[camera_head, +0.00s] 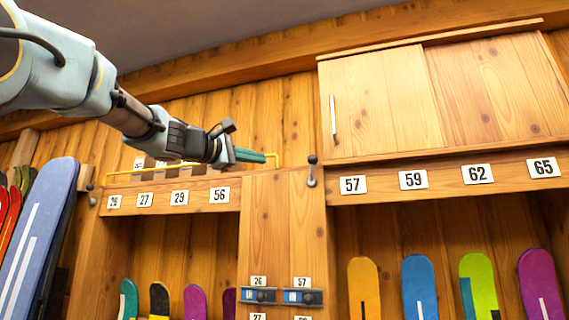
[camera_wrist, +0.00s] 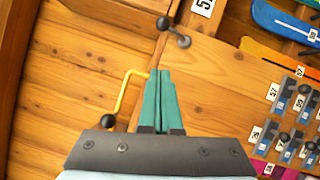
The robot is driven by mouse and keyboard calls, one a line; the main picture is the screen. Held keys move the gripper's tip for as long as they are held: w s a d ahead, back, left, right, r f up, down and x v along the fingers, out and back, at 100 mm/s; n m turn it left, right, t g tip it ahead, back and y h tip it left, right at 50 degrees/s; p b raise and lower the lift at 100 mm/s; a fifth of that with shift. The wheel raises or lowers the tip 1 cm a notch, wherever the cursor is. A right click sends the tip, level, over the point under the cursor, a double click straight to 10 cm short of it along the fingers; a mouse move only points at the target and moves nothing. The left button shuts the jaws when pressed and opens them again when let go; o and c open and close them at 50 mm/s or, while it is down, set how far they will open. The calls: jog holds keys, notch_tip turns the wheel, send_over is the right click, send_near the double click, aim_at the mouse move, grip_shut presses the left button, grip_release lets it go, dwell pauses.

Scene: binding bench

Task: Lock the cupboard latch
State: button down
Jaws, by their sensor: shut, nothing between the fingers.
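The cupboard (camera_head: 385,100) has pale wooden doors and a metal handle at the upper right of the head view. A small metal latch lever (camera_head: 312,172) with a dark ball knob sits on the wood just below the cupboard's lower left corner. It stands nearly upright, knob at the top. In the wrist view the lever (camera_wrist: 174,33) shows beyond my fingertips, apart from them. My gripper (camera_head: 264,157) has teal fingers, shut with nothing between them, to the left of the lever. The shut fingers (camera_wrist: 165,74) also show in the wrist view.
A bent yellow rod (camera_head: 279,160) runs along the wall close to my fingers; in the wrist view (camera_wrist: 123,92) it is just left of them. Another knobbed lever (camera_head: 91,194) is at the left. Numbered racks with colourful boards (camera_head: 420,285) stand below.

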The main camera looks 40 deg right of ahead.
jog(key=p, duration=0.6)
send_near(311, 169)
jog(key=w+d+r, duration=0.2)
jog(key=w, duration=0.2)
jog(key=d, duration=0.1)
jog(key=s+d+p, duration=0.1)
jog(key=s+d, duration=0.1)
jog(key=shift+d+r+p, duration=0.35)
jog(key=shift+r, duration=0.05)
